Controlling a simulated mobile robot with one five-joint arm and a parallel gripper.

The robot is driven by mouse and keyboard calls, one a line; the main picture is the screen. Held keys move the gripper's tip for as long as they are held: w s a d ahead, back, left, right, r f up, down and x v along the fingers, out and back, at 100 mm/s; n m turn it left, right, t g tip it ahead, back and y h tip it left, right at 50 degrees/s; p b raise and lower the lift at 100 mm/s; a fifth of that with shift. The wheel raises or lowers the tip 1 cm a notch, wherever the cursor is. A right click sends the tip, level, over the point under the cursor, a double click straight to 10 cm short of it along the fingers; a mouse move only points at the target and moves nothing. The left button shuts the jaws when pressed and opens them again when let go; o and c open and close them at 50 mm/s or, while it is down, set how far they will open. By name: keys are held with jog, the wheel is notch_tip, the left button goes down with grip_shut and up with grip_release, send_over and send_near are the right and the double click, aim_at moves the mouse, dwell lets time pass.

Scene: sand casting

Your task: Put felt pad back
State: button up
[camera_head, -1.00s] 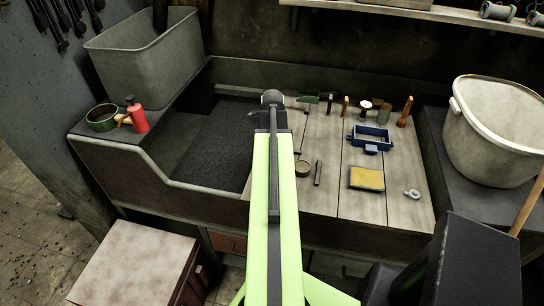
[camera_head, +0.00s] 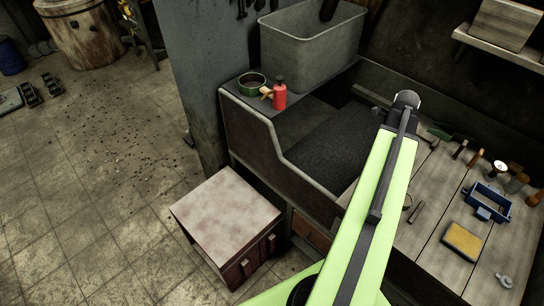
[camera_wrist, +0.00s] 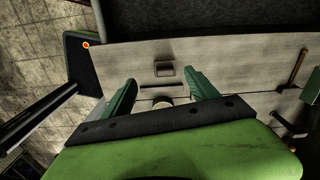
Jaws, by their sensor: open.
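A flat yellow square block (camera_head: 463,241) with a dark edge lies on the wooden bench top at the lower right in the head view. I cannot tell whether it is the felt pad, and no other thing is clearly one. My gripper (camera_wrist: 163,92) is open in the wrist view, with its two green fingers apart. A small pale round thing (camera_wrist: 161,103) shows between the fingers; I cannot tell whether it lies within their reach. In the head view the arm's dark end is above the bench, and the fingers are hidden there.
A blue frame (camera_head: 487,202) and several small tools stand on the bench. A red bottle (camera_head: 279,93) and a green pan (camera_head: 251,83) sit on the left ledge, by a grey bin (camera_head: 310,50). A low cabinet (camera_head: 225,210) stands in front. The floor at left is mostly clear.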

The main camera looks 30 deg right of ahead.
jog(key=w+a+n, duration=1.3)
jog(key=w+a, duration=0.2)
jog(key=a, duration=0.5)
jog(key=w+a+n, duration=0.2)
jog(key=a+n, duration=0.7)
jog(key=a, duration=0.5)
jog(key=w+a+n, duration=0.3)
jog(key=a+n, duration=0.5)
jog(key=a, duration=0.7)
jog(key=shift+a+n, duration=0.15)
jog(key=shift+n, duration=0.25)
